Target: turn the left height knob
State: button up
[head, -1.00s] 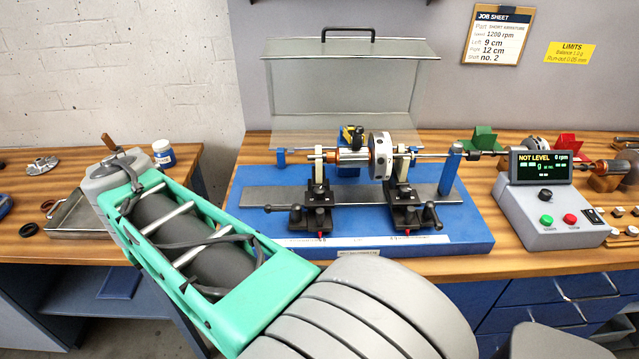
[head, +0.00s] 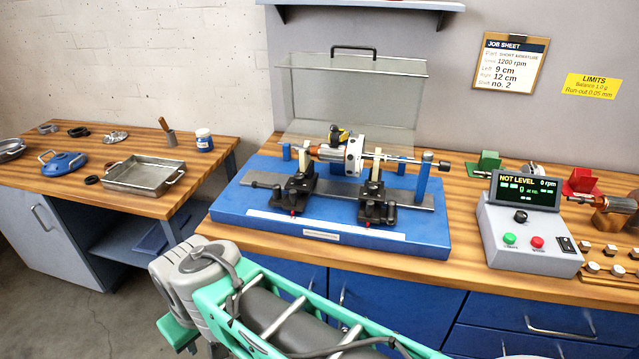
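The balancing machine stands on a blue base (head: 232,208) on the wooden bench. Its left support (head: 297,192) and right support (head: 377,200) are black blocks with dark knobs, clamped on a grey rail. I cannot tell for sure which small knob on the left support is the height knob. A rotor with a pale disc (head: 354,155) and a copper winding (head: 325,152) lies across both supports. My gripper is not in view; only a green and grey part of my arm shows at the bottom, in front of the bench and clear of the machine.
A control box (head: 530,238) at right displays "NOT LEVEL" and 0 rpm. The job sheet (head: 510,65) reads left 9 cm, right 12 cm. A clear guard (head: 350,95) stands raised behind the rotor. A metal tray (head: 145,175) sits on the left bench.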

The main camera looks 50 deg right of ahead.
aim_at(298, 178)
jog(key=u, duration=0.7)
jog(key=i, duration=0.8)
jog(key=z, duration=2.45)
